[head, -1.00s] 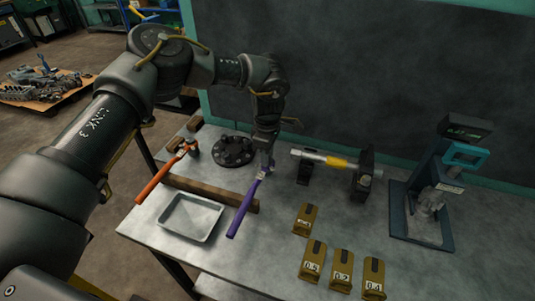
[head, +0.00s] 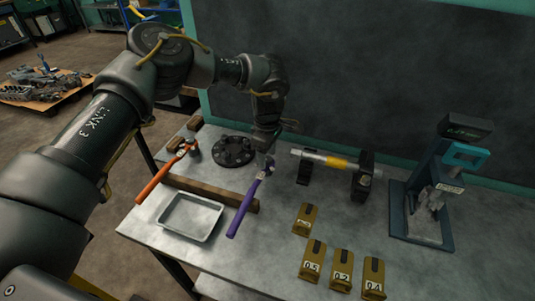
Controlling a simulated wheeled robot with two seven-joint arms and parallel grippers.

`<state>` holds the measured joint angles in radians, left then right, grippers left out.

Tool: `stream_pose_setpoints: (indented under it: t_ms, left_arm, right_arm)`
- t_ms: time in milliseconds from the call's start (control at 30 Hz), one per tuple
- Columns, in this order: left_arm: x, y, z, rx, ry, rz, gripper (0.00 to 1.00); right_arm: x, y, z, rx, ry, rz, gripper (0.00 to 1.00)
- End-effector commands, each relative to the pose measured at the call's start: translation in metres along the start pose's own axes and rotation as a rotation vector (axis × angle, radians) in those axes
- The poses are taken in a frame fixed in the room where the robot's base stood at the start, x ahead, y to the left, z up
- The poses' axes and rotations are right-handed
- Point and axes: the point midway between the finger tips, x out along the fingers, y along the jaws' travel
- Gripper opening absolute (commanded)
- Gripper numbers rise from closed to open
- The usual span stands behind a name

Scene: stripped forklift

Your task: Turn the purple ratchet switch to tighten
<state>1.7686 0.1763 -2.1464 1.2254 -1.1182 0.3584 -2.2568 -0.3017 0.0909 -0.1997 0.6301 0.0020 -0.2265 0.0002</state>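The purple ratchet (head: 244,209) lies slanted on the workbench, its purple handle toward the front and its metal head toward the back, beside the wooden bar. My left gripper (head: 267,157) points down at the head end of the purple ratchet. Its fingertips are small and partly hidden at the head, so I cannot tell whether they are open or shut or touching the switch. The switch itself is too small to make out. An orange ratchet (head: 163,176) lies to the left. My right gripper is not in view.
A black bolted flange (head: 233,151) sits just left of my gripper. A metal shaft on stands (head: 325,158) is to the right. A metal tray (head: 190,217), a wooden bar (head: 213,193), several numbered brown blocks (head: 313,261) and a blue test stand (head: 422,228) also stand on the bench (head: 268,270).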

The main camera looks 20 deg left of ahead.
Motion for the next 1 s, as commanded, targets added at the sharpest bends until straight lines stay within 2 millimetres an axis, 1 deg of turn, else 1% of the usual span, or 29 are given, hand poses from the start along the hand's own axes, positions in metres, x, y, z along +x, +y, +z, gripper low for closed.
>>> stream_pose_setpoints:
  t_ms: [267,367,467,700,800,900,1000]
  left_arm:
    - [-0.001,0.000,0.000,-0.001,0.000,0.000,0.52]
    - [-0.007,0.001,0.000,-0.001,0.000,0.001,0.52]
    - [-0.022,0.001,0.000,0.000,0.000,0.004,0.52]
    - [-0.070,0.001,0.000,0.000,0.000,0.004,0.52]
    - [-0.087,0.001,0.001,0.000,0.000,0.003,0.52]
    - [-0.099,0.001,0.000,-0.001,0.001,0.002,0.52]
    - [-0.105,0.000,0.001,0.000,0.000,0.001,0.52]
  right_arm:
    - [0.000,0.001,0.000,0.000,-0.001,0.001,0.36]
    - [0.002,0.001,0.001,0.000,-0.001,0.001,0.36]
    - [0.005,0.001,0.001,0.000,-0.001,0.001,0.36]
    - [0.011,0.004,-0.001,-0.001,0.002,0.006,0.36]
    - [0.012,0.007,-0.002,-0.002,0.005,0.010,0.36]
    - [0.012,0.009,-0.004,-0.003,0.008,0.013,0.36]
    - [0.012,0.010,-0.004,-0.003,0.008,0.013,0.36]
